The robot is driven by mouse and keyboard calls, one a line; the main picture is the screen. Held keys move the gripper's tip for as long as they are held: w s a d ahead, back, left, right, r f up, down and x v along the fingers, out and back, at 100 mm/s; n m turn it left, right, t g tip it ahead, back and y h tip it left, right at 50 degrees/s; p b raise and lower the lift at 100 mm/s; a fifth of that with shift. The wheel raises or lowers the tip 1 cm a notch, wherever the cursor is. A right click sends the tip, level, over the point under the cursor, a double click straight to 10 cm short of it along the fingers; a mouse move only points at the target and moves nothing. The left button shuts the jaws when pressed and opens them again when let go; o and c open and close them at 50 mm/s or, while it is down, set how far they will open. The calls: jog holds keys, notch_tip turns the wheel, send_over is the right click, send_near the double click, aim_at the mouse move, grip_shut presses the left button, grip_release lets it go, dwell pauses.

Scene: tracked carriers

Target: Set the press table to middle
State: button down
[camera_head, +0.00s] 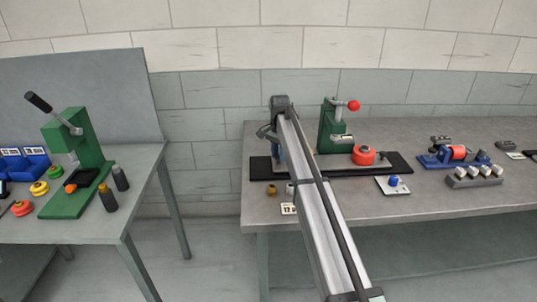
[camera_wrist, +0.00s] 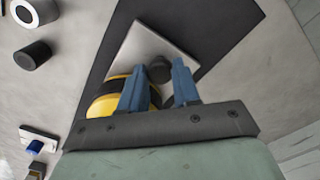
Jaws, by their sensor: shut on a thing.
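A green press (camera_head: 330,128) with a red lever knob stands on the right workbench, behind a long black base (camera_head: 400,165). The black base also shows in the wrist view (camera_wrist: 225,25). There, a grey metal plate (camera_wrist: 136,42), which looks like the press table, lies over it and carries a dark round knob (camera_wrist: 159,68). My gripper (camera_wrist: 160,86) has its blue fingers on either side of this knob and is shut on it. In the head view my gripper (camera_head: 268,132) is at the left part of the base, and my arm hides the knob and plate.
A yellow and black part (camera_wrist: 108,102) sits beside the fingers. A red round part (camera_head: 363,154) is on the base's right half. A blue-button box (camera_head: 393,184) stands in front. Another green press (camera_head: 85,150) stands on the left table.

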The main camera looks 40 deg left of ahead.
jog(key=c, duration=0.8)
grip_release()
jog(key=shift+r, duration=0.15)
notch_tip(320, 180, up, 14)
jog(key=shift+f, duration=0.25)
